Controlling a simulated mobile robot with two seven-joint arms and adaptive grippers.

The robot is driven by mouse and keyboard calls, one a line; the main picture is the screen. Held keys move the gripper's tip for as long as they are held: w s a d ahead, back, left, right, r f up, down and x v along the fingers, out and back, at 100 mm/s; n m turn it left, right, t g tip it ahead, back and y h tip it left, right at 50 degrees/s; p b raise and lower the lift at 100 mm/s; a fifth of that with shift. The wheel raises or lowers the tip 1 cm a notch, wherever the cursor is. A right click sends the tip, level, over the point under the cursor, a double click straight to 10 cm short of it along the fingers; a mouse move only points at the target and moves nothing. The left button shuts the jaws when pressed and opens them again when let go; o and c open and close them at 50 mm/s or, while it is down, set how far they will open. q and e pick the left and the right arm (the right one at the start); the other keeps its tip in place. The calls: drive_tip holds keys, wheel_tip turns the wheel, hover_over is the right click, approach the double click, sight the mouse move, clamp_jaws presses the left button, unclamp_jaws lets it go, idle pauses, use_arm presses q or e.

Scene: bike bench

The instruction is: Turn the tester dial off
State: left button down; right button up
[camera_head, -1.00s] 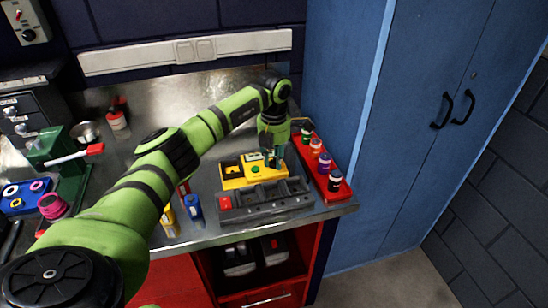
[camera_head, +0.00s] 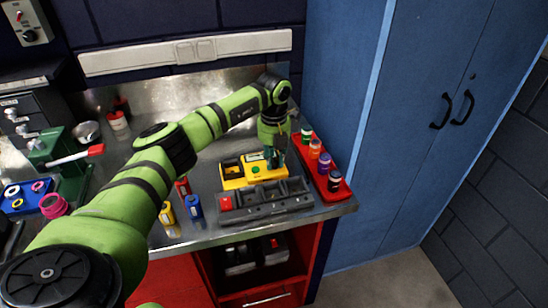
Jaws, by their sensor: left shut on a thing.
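The yellow tester (camera_head: 237,184) lies on the metal bench behind a dark grey tray. A small green round part (camera_head: 255,170) and a dark recess show on its top. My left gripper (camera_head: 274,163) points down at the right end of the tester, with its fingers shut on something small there. The fingers cover what they hold; it appears to be the tester dial, whose setting I cannot read. My right gripper is not in view.
The dark grey tray (camera_head: 275,202) with a red block stands in front of the tester. A red tray (camera_head: 333,193) with several small bottles is close on the right, beside the blue cabinet (camera_head: 400,130). Blue and yellow small containers stand left of the grey tray.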

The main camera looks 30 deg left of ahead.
sight(274, 160)
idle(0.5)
use_arm(q)
drive_tip(key=c, duration=1)
unclamp_jaws()
wheel_tip(274, 160, up, 12)
